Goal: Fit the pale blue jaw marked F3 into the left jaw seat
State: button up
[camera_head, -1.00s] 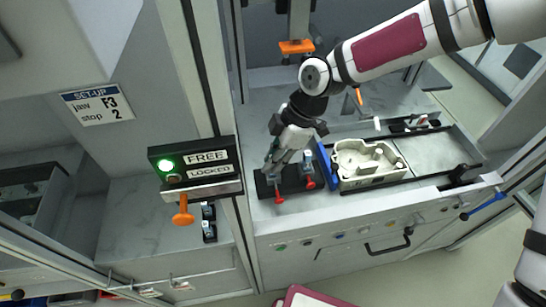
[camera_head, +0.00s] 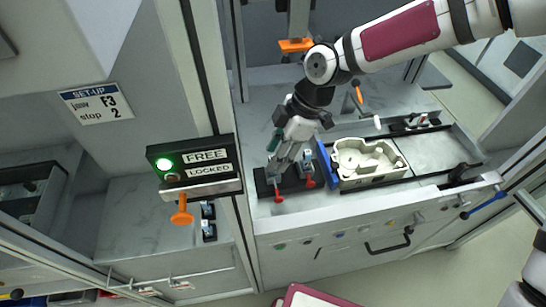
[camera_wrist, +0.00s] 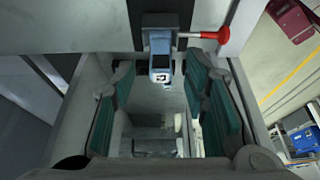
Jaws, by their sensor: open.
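A pale blue and grey block (camera_wrist: 161,62), seemingly the jaw, stands beyond my open fingertips in the wrist view. Its marking is too small to read. A red-tipped lever (camera_wrist: 215,35) sticks out to the right beside it. In the head view the dark seat base (camera_head: 290,187) has two red levers, left (camera_head: 278,196) and right (camera_head: 310,182). My gripper (camera_head: 281,162) is over the left part of this base. It also shows in the wrist view (camera_wrist: 160,85), its teal-padded fingers apart with nothing gripped. It partly hides the left seat, so the jaw's fit cannot be told.
A beige casting (camera_head: 365,162) sits in the fixture right of the seats, beside a blue plate (camera_head: 327,165). Small blue-grey blocks (camera_head: 208,212) stand in the left bay. A FREE/LOCKED panel (camera_head: 195,165) has a lit green lamp and an orange handle. A set-up sign (camera_head: 97,103) reads jaw F3, stop 2.

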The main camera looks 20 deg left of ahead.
jog(key=v, duration=0.9)
jog(key=shift+r, duration=0.35)
jog(key=s+d+r+m+t+h, duration=0.1)
jog(key=d+r+m+t+h, duration=0.2)
jog(key=d+m, duration=0.45)
jog(key=s+d+r+m+t+h, duration=0.15)
jog(key=d+r+m, duration=0.25)
jog(key=d, duration=0.7)
jog(key=s+d+r+m+t, duration=0.3)
jog(key=s+d+r+m, duration=0.5)
jog(key=s+d+m, duration=0.3)
jog(key=shift+s+d+r+m, duration=0.25)
jog(key=shift+d+m, duration=0.2)
jog(key=shift+m, duration=0.4)
jog(key=shift+y, duration=0.25)
